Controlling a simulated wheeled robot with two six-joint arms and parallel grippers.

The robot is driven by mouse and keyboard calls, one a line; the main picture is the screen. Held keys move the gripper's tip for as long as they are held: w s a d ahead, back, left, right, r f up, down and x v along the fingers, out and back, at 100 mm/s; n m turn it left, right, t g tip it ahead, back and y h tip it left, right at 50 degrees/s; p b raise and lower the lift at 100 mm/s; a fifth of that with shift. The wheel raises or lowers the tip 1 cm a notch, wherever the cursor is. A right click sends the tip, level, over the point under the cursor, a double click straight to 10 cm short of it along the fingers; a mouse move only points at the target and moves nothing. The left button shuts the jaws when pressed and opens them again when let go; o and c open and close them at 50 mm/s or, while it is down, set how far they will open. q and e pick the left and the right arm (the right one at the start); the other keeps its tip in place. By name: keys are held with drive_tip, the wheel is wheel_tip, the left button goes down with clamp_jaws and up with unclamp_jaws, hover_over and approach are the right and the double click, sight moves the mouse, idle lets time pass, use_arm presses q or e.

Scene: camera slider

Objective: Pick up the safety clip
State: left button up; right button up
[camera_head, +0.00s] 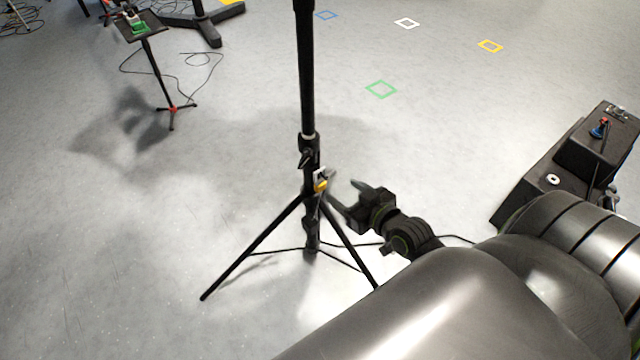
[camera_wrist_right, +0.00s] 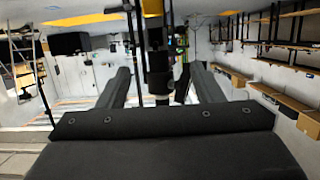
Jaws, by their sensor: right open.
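A small yellow clip (camera_head: 320,186) with a white part above it sits on the black light stand (camera_head: 307,90), near where the legs spread; I take it to be the safety clip. My right gripper (camera_head: 345,191) is just right of it in the head view, with its fingers spread, open and empty. In the right wrist view the open fingers (camera_wrist_right: 160,82) stand either side of the dark stand column (camera_wrist_right: 158,72). A yellow patch (camera_wrist_right: 152,8) shows at the top, probably the clip. I cannot tell whether the fingers touch anything. My left gripper is not in view.
The tripod legs (camera_head: 250,252) spread low around the stand. A dark case-like unit (camera_head: 540,185) with a red and blue control is on the right. A small stand with a tray (camera_head: 137,30) is at the upper left. Coloured floor squares, one green (camera_head: 381,90), mark open floor behind.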

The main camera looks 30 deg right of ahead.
sight(320, 170)
drive_tip(key=shift+d+b+x, duration=0.15)
drive_tip(key=shift+b+x, duration=0.25)
drive_tip(key=shift+x, duration=2.55)
drive_tip(key=shift+d+b+x, duration=0.15)
drive_tip(key=shift+b+x, duration=0.25)
drive_tip(key=shift+x, duration=2.55)
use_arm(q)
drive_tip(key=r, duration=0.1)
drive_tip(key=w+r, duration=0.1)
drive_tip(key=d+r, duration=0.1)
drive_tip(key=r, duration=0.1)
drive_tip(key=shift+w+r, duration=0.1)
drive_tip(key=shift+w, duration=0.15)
use_arm(e)
drive_tip(key=c, duration=1.1)
drive_tip(key=shift+o, duration=0.2)
drive_tip(key=shift+r, duration=0.2)
